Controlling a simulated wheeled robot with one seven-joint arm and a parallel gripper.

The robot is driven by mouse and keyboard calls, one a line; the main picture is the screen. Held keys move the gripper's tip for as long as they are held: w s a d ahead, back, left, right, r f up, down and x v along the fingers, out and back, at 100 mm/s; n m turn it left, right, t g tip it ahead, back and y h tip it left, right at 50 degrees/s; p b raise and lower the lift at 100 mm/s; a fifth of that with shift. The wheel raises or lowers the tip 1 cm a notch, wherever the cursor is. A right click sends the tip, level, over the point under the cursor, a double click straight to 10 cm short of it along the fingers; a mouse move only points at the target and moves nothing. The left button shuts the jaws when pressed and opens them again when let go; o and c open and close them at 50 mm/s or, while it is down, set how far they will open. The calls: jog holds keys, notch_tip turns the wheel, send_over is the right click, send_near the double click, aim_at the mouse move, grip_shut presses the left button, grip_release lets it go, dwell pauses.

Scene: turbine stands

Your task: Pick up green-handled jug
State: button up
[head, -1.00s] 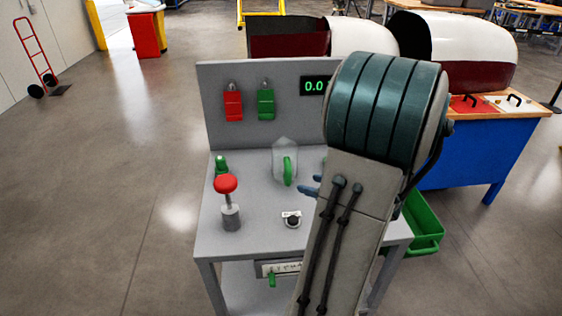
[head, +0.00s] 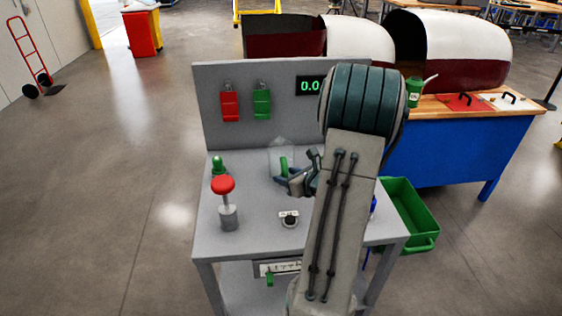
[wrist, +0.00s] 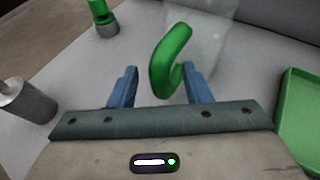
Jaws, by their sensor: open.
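The green-handled jug (head: 274,155) is clear and stands on the grey bench (head: 245,225), toward its back panel. Its green handle (wrist: 168,58) is large in the wrist view, and the clear body (wrist: 208,38) shows behind it. My gripper (wrist: 158,75) is open, with a blue finger on each side of the handle's lower end. I cannot tell whether either finger touches it. In the head view my gripper (head: 292,180) is at the jug's front right and partly covers it.
A red push-button on a post (head: 225,200), a small green-topped item (head: 218,166) and a black knob (head: 289,219) stand on the bench. Red (head: 229,104) and green (head: 262,102) padlock-like tags hang on the panel. A green bin (head: 415,210) is at the right.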

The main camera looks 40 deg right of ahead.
aim_at(285, 167)
jog(key=shift+x, duration=0.8)
grip_shut()
jog(key=shift+r, duration=0.1)
jog(key=shift+r, duration=0.85)
notch_tip(285, 167, up, 3)
jog(key=shift+f, duration=0.2)
jog(key=s+d+r, duration=0.3)
jog(key=d+r, duration=0.3)
jog(key=d, duration=0.5)
jog(key=shift+r, duration=0.3)
jog(key=shift+d, duration=0.1)
